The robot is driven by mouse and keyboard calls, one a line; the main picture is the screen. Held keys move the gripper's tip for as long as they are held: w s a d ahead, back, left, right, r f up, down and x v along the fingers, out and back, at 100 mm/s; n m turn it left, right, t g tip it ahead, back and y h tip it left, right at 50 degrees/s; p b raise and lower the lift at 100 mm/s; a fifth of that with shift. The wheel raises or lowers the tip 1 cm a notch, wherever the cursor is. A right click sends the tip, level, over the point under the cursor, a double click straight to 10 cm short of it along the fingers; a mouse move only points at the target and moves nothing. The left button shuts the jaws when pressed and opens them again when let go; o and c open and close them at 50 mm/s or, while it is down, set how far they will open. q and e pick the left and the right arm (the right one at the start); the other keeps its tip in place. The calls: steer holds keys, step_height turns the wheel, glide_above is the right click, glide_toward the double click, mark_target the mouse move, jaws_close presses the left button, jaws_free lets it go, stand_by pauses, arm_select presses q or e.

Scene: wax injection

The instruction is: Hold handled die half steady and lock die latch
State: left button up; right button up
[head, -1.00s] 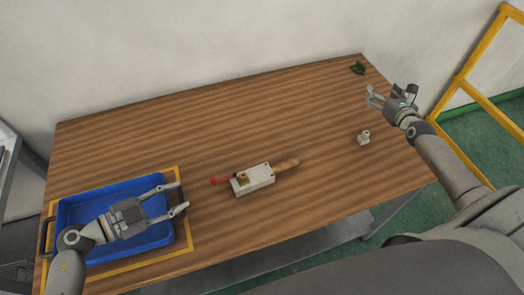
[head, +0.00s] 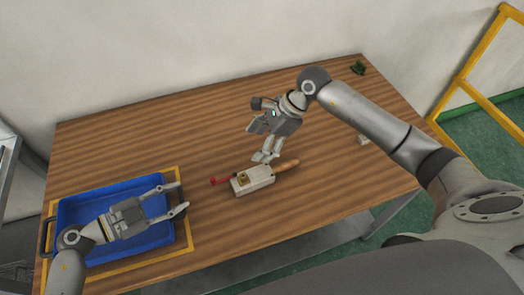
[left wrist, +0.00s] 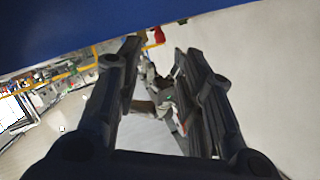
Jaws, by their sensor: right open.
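The die is a pale grey block (head: 253,181) lying on the wooden table. Its wooden handle (head: 287,164) points right, and a red latch lever (head: 220,181) sticks out at its left end. My right gripper (head: 257,143) is open just above and behind the die, one finger pointing down close to its top edge near the handle. Whether that finger touches the die I cannot tell. My left gripper (head: 180,198) is open and empty over the right side of the blue tray, apart from the die. Its open fingers also show in the left wrist view (left wrist: 158,55).
The blue tray (head: 62,212) sits inside a yellow outline at the table's left. A small whitish part (head: 364,140) is partly hidden behind my right arm. A dark green object (head: 358,67) lies at the far right corner. The table's back middle is clear.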

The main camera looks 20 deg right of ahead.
mark_target(249, 178)
steer(key=s+n, duration=0.1)
steer(key=s+n+g+h, duration=0.1)
steer(key=s+a+g, duration=0.1)
steer(key=s, duration=0.1)
steer(key=shift+a+r+n, duration=0.1)
steer(key=shift+r+n, duration=0.3)
steer(key=x, duration=1)
steer(key=shift+f, duration=0.4)
steer(key=shift+h, duration=0.3)
steer(key=c, duration=1.5)
